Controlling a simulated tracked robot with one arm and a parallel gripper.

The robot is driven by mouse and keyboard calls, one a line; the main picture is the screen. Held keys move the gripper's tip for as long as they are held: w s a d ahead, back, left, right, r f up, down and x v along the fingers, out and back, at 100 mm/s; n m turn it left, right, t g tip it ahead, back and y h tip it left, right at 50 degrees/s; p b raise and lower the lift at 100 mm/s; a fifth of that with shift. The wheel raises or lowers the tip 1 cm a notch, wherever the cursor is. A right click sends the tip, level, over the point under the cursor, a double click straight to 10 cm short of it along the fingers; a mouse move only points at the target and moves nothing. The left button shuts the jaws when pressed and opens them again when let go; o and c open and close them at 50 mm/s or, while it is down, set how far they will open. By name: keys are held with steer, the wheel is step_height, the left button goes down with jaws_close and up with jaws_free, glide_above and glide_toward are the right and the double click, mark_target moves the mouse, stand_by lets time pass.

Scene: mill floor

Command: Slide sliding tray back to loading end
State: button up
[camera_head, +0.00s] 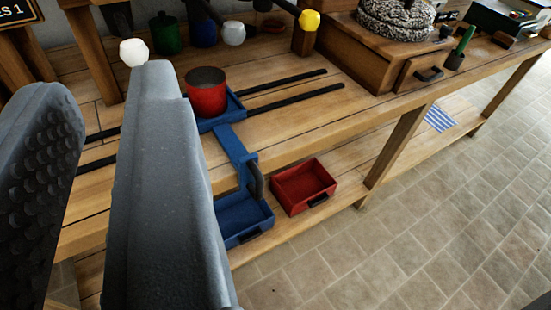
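The blue sliding tray (222,121) sits on two black rails (295,95) along the wooden bench top. A red cylindrical container (206,91) stands on it. A blue arm (230,145) runs from the tray over the bench's front edge to an upright blue piece with a dark grip (257,182). My gripper (98,92) fills the left side of the view, with two grey fingers apart and nothing visible between them. The fingers look left of the tray and its grip, apart from both. The right finger hides part of the rails.
Below the bench top, a blue bin (243,215) and a red bin (304,188) sit on the lower shelf. Tiled floor (430,220) is clear at front right.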

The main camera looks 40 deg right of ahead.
steer(key=w+d+f, duration=0.4)
steer(key=d+f, duration=0.1)
steer(key=f, duration=0.5)
steer(key=t+b, duration=0.2)
glide_toward(261, 191)
steer(key=w, duration=0.3)
steer(key=w+d+b, duration=0.1)
steer(key=w, duration=0.3)
steer(key=w+b, duration=0.1)
steer(key=w, duration=0.2)
steer(key=shift+w+d, duration=0.25)
steer(key=shift+d, duration=0.15)
steer(key=shift+r, duration=0.1)
jaws_close()
steer(key=shift+d, duration=0.1)
